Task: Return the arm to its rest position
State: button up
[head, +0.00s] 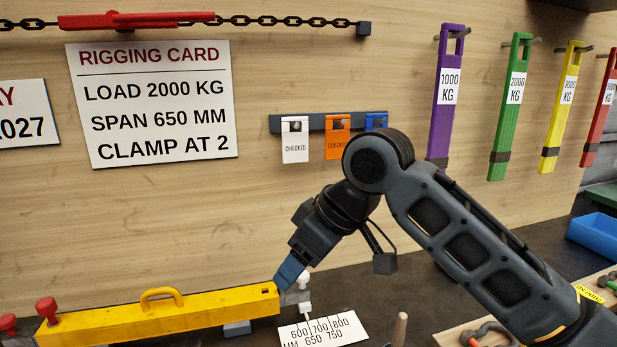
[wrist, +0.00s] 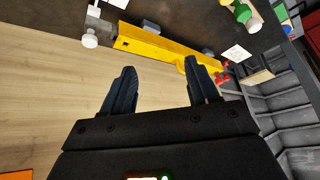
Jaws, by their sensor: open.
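My gripper (head: 290,275) points down and to the left, above the right end of the yellow beam (head: 165,316) in the head view. In the wrist view my gripper (wrist: 158,90) has its two dark fingers spread apart with nothing between them. The yellow beam also shows beyond the fingertips in the wrist view (wrist: 155,45). In the head view the fingertips overlap the beam's end, and I cannot tell whether they touch it. My arm comes in from the lower right and hides part of the wall and bench.
A rigging card (head: 152,103) hangs on the wall. White, orange and blue tags hang from a dark rail (head: 365,121). Purple (head: 446,120), green (head: 508,130), yellow (head: 557,125) and red (head: 597,125) slings hang at the right. A scale card (head: 320,330) and a blue bin (head: 594,236) are on the bench.

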jog(key=s+a+f+m+t+y, duration=0.25)
jog(key=s+a+f+y, duration=0.2)
jog(key=a, duration=0.25)
jog(key=s+d+f+m+t, duration=0.4)
jog(key=s+f+m+t, duration=0.2)
jog(key=m, duration=0.1)
jog(key=s+d+f+m+t+h, duration=0.2)
jog(key=s+d+f+m+h, duration=0.15)
jog(key=s+d, duration=0.5)
jog(key=s+d+f+m+t+h, duration=0.15)
jog(key=s+d+f+h, duration=0.25)
jog(key=s+d, duration=0.45)
jog(key=s+d+r+n+h, duration=0.1)
jog(key=s+d+r, duration=0.25)
jog(key=s, duration=0.55)
jog(key=s+d+r+n+h, duration=0.1)
jog(key=s+d+r+h, duration=0.15)
jog(key=s+d, duration=0.4)
notch_tip(320, 180, down, 9)
jog(key=s+a+b, duration=0.1)
jog(key=b, duration=0.9)
jog(key=shift+s+y, duration=0.35)
jog(key=shift+y, duration=0.1)
